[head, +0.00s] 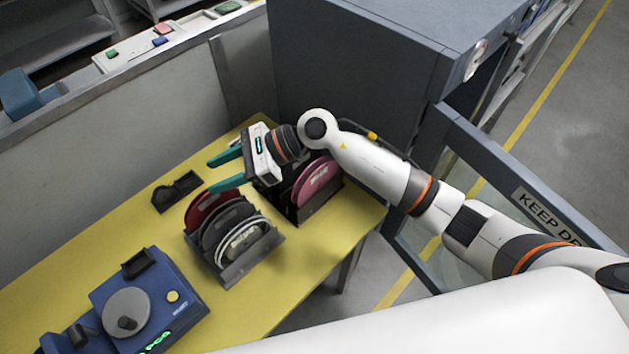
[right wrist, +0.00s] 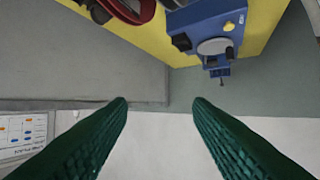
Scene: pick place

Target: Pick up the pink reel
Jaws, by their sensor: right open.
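The pink reel (head: 317,181) stands upright in a dark rack (head: 292,212) at the far right end of the yellow table. My right wrist and gripper body cover part of that rack and its other contents. My right gripper (head: 210,176) is open and empty, with teal fingers pointing left, away from the pink reel. Its fingers (right wrist: 160,110) show apart in the right wrist view, with nothing between them. The pink reel does not show in the right wrist view. My left gripper is not in view.
A second rack (head: 238,272) holds a red reel (head: 203,208) and grey and white ones. A blue machine (head: 150,300) and a small black holder (head: 177,190) are on the yellow table (head: 90,268). A grey cabinet (head: 350,60) stands behind the table's right end.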

